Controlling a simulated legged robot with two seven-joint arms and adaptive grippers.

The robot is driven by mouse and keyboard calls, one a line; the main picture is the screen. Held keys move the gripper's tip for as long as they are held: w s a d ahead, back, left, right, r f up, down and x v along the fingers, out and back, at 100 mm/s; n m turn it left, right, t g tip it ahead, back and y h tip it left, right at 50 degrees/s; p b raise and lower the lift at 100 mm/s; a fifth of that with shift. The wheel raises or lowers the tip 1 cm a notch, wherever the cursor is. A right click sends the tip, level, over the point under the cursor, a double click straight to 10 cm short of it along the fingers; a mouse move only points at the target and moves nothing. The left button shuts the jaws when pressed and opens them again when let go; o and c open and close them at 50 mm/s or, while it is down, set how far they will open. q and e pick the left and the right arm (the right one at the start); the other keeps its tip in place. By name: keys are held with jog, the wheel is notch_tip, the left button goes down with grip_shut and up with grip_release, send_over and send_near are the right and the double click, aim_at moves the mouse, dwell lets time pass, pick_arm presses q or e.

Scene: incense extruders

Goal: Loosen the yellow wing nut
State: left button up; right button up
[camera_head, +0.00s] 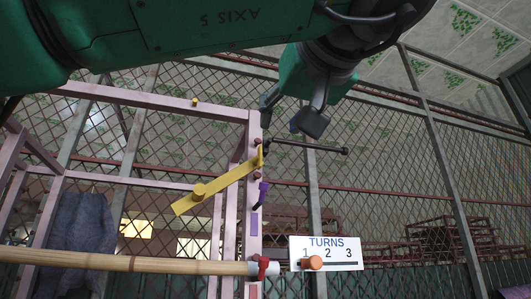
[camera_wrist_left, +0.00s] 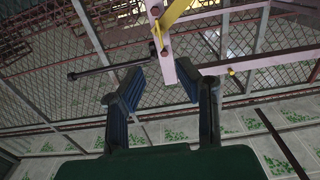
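A small yellow piece (camera_head: 195,101) sits on the pink horizontal beam; in the left wrist view it shows at the beam (camera_wrist_left: 231,71). A larger yellow bar (camera_head: 222,186) with a round knob slants down-left from the top of the pink post (camera_head: 254,150). I cannot tell for sure which of the two is the wing nut. My left gripper (camera_head: 292,113) hangs right of the post's top, fingers apart and empty. In the left wrist view the open fingers (camera_wrist_left: 159,85) have the post's end between or beyond them. My right gripper is not in view.
A black rod (camera_head: 310,147) with a knob sticks out right of the post. A purple lever (camera_head: 262,194) is below it. A TURNS sign (camera_head: 338,251) with an orange marker (camera_head: 312,263) and a bamboo pole (camera_head: 130,263) are lower. Wire mesh lies behind.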

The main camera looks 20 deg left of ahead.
aim_at(261, 150)
pick_arm(q)
jog(key=p+x, duration=0.1)
jog(key=x, duration=1)
jog(key=shift+a, duration=0.2)
jog(key=shift+d, duration=0.1)
jog(key=shift+d, duration=0.1)
jog(key=c, duration=0.4)
grip_shut()
